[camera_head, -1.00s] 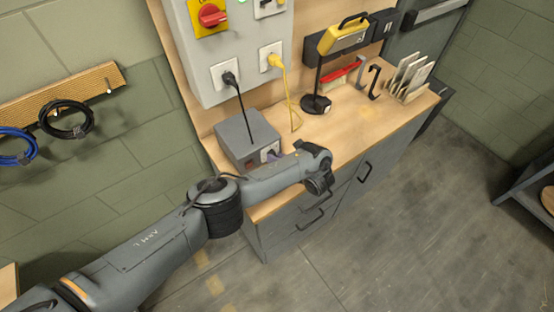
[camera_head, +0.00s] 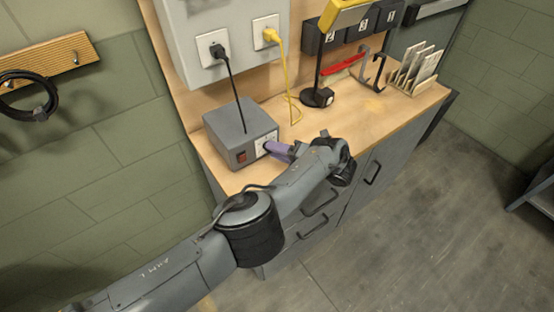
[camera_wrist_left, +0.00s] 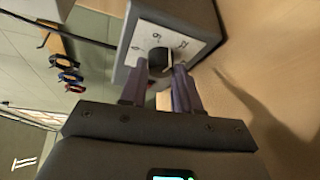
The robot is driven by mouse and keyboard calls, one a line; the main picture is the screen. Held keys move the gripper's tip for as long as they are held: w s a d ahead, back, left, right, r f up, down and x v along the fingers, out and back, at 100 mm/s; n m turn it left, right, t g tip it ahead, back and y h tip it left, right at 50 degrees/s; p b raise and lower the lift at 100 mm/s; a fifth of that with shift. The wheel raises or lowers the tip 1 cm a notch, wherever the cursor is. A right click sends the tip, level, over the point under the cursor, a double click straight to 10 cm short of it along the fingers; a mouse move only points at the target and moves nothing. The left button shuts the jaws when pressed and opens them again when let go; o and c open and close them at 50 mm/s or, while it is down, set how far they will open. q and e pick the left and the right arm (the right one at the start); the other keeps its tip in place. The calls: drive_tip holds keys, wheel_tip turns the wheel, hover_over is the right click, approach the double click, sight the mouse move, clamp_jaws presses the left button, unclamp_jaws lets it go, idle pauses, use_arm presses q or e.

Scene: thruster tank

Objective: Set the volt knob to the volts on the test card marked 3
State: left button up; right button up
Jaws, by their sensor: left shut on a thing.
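The grey power box (camera_head: 238,122) stands on the left end of the wooden bench, with a white dial plate (camera_head: 265,143) on its front. In the left wrist view, the dark volt knob (camera_wrist_left: 159,59) sits on that plate (camera_wrist_left: 145,33), with printed marks around it too small to read surely. My left gripper (camera_head: 272,149) is shut on the knob; its purple fingers (camera_wrist_left: 160,82) lie on either side and partly hide it. Several pale cards (camera_head: 424,66) stand in a wooden rack (camera_head: 404,85) at the back right; I cannot read them. My right gripper is out of view.
A red switch (camera_head: 241,157) is beside the dial plate. Black and yellow cords (camera_head: 289,80) hang from wall sockets near the box. A black stand (camera_head: 318,97) and a red-handled thing (camera_head: 344,66) are farther right. Numbered dark bins (camera_head: 362,29) are at the back.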

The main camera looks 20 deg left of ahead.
use_arm(q)
drive_tip(key=shift+f+m+y+b, duration=0.3)
drive_tip(key=shift+m+y+b, duration=0.4)
drive_tip(key=shift+m+b, duration=0.75)
drive_tip(key=o, duration=1.1)
drive_tip(key=shift+c, duration=0.2)
drive_tip(key=shift+r, duration=0.1)
